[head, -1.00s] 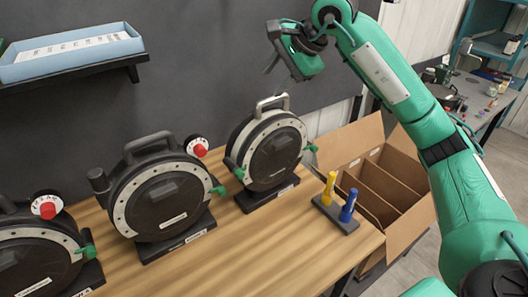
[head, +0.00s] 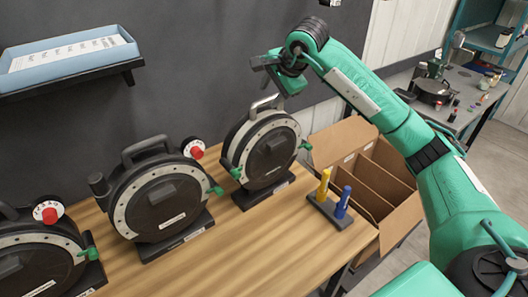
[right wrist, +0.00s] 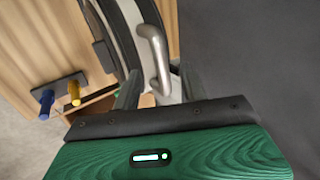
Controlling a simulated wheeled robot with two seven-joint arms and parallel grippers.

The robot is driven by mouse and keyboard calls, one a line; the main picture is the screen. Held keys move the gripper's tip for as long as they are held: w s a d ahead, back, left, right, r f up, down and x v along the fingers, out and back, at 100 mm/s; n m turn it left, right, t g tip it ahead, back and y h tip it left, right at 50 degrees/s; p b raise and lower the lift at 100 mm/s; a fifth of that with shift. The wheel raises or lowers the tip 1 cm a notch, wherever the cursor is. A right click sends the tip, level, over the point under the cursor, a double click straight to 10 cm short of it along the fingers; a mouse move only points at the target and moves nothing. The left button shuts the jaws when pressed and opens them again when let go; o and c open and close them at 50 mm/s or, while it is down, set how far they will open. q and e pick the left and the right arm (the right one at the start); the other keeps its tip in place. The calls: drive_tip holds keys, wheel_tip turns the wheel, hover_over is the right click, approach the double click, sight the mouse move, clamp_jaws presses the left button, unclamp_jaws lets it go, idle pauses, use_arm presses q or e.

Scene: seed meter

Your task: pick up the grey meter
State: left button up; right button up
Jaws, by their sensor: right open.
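The grey meter (head: 266,150) is a round black disc with a pale rim and a bare silver-grey handle (head: 267,103). It stands upright on a dark foot at the table's right end. My right gripper (head: 268,77) is open and empty, just above that handle. In the right wrist view the silver handle (right wrist: 157,62) shows between and ahead of the two fingers of the gripper (right wrist: 158,88), which do not close on it. Part of the meter's rim (right wrist: 128,30) shows beside it. My left gripper is not in view.
Two similar meters with black handles, one in the middle (head: 165,205) and one at left (head: 40,262), stand on the wooden table (head: 235,245). A holder with yellow (head: 323,185) and blue (head: 343,202) tools sits right. A divided cardboard box (head: 402,222) stands beyond. A shelf holds a blue tray (head: 70,62).

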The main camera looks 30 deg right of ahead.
sight(265, 100)
drive_tip(key=p+x, duration=0.1)
drive_tip(key=x, duration=0.2)
drive_tip(key=shift+w+a+p, duration=0.1)
drive_tip(key=shift+w+p, duration=0.05)
drive_tip(key=shift+p, duration=0.15)
drive_tip(key=shift+w+f, duration=0.15)
drive_tip(key=shift+f, duration=0.2)
drive_tip(key=shift+c, duration=0.2)
clamp_jaws()
idle(0.6)
drive_tip(key=shift+w+r, duration=0.1)
drive_tip(key=shift+r, duration=0.15)
